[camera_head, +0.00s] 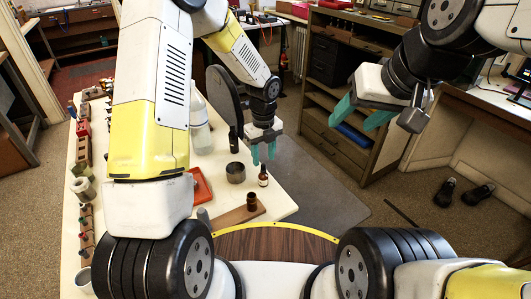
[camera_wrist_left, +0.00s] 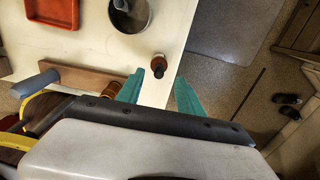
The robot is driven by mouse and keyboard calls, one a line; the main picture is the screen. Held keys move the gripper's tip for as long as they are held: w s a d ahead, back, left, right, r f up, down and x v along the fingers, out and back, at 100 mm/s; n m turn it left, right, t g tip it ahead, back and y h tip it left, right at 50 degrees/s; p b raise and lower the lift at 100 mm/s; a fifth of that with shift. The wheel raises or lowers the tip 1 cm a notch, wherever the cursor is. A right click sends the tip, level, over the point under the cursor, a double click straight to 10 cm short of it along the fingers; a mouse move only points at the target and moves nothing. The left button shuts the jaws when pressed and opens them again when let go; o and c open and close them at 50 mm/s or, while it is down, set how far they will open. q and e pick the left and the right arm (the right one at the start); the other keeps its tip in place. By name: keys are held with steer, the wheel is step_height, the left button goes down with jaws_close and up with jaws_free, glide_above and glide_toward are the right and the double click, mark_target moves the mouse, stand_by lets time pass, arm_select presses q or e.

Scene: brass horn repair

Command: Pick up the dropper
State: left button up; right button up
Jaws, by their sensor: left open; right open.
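A small amber bottle (camera_head: 263,176) with a dark top and pale label stands upright near the right edge of the cream bench. I take its top to be the dropper, though it is too small to be sure. The bottle also shows in the left wrist view (camera_wrist_left: 158,66), just beyond the gap between my fingers. My left gripper (camera_head: 263,154) is open and empty, its teal fingers pointing down; its fingers also show in the wrist view (camera_wrist_left: 158,90). My right gripper (camera_head: 361,114) is open and empty, off to the right, clear of the bench.
A brown jar (camera_head: 251,202) stands by a wooden strip (camera_head: 232,217) in front of the bottle. A metal cup (camera_head: 235,172) and an orange tray (camera_head: 203,186) lie to its left. A large clear bottle (camera_head: 200,125) stands behind. Open floor lies right of the bench (camera_head: 281,204).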

mark_target(263, 163)
arm_select(q)
step_height(263, 163, down, 4)
steer(key=shift+f, duration=0.1)
jaws_close()
stand_by(0.4)
step_height(263, 163, up, 10)
steer(key=shift+r, duration=0.1)
steer(key=shift+a, duration=0.1)
stand_by(0.4)
